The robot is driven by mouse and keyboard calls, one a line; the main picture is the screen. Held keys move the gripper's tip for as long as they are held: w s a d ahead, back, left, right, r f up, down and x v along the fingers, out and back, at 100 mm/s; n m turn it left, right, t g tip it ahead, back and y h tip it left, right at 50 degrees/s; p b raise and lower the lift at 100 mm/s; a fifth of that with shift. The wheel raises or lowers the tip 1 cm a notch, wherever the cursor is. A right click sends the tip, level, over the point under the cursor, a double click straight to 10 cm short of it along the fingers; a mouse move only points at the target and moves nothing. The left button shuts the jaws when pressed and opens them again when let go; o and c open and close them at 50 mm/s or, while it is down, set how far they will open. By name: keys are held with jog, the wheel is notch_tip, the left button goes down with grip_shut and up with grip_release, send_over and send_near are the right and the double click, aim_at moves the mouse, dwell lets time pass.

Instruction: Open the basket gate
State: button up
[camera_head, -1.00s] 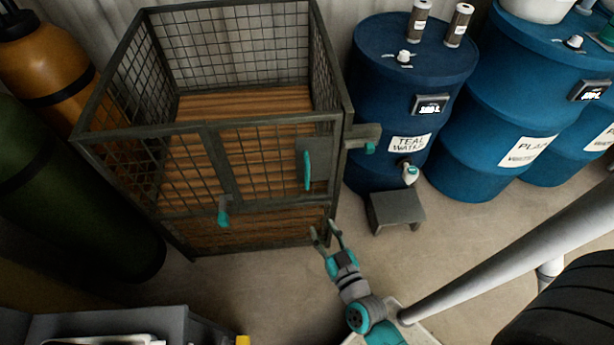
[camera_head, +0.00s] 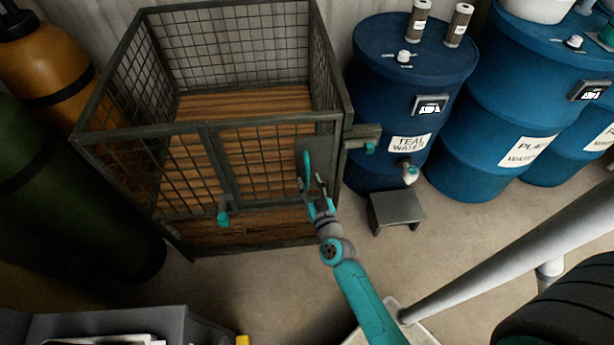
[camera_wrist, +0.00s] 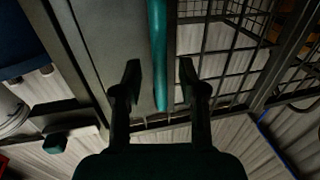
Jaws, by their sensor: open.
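The basket (camera_head: 148,222) is a dark metal mesh cage with a wooden floor. Its gate (camera_head: 270,160) is the right front mesh panel, standing closed in line with the front. A teal bar handle (camera_head: 307,165) sits on a grey plate at the gate's right side. My gripper (camera_head: 313,186) is at the handle's lower part in the head view. In the wrist view the handle (camera_wrist: 159,60) runs between my two open fingers (camera_wrist: 159,82), with space visible on both sides. Whether the fingertips reach past the handle is hard to tell.
A teal-ended latch (camera_head: 362,140) juts from the basket's right post, and a teal piece (camera_head: 224,213) sits low on its front. A blue barrel (camera_head: 375,100) and grey step (camera_head: 396,208) stand to the right. Gas cylinders (camera_head: 95,215) stand left. Floor before the basket is clear.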

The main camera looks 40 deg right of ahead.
jog(key=shift+x, duration=1.35)
grip_shut()
